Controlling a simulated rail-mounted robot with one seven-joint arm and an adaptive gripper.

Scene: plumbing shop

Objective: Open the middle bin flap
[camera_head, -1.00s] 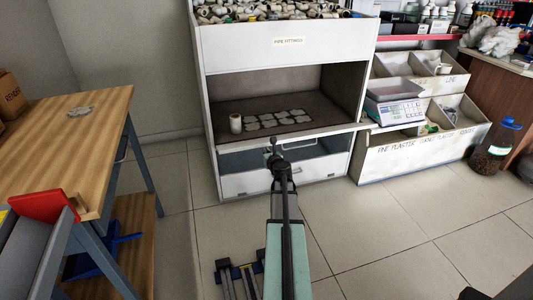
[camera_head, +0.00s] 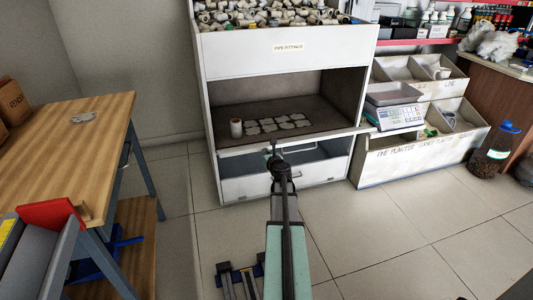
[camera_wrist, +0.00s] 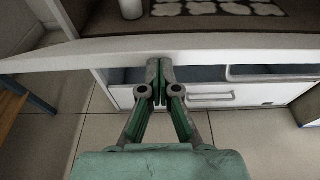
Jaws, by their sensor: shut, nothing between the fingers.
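The white cabinet's middle bin (camera_head: 288,92) stands open below the panel labelled PIPE FITTINGS. Its floor holds a white roll (camera_head: 236,128) and several flat pale pieces (camera_head: 275,125). The white flap edge (camera_head: 335,136) juts out along the front of this bin; in the wrist view it is a long white slab (camera_wrist: 230,48) across the picture. My gripper (camera_head: 272,148) is shut and empty at the middle of this edge. In the wrist view its fingertips (camera_wrist: 159,66) meet the slab's lower edge; whether they touch it I cannot tell. A handle (camera_wrist: 270,79) shows below the slab.
The lower bin front (camera_head: 265,188) sits under the flap. A wooden table (camera_head: 75,150) stands at the left, a red-ended grey object (camera_head: 48,213) before it. A scale (camera_head: 395,116) and sloped bins (camera_head: 410,158) stand at the right. The tiled floor (camera_head: 385,225) there is clear.

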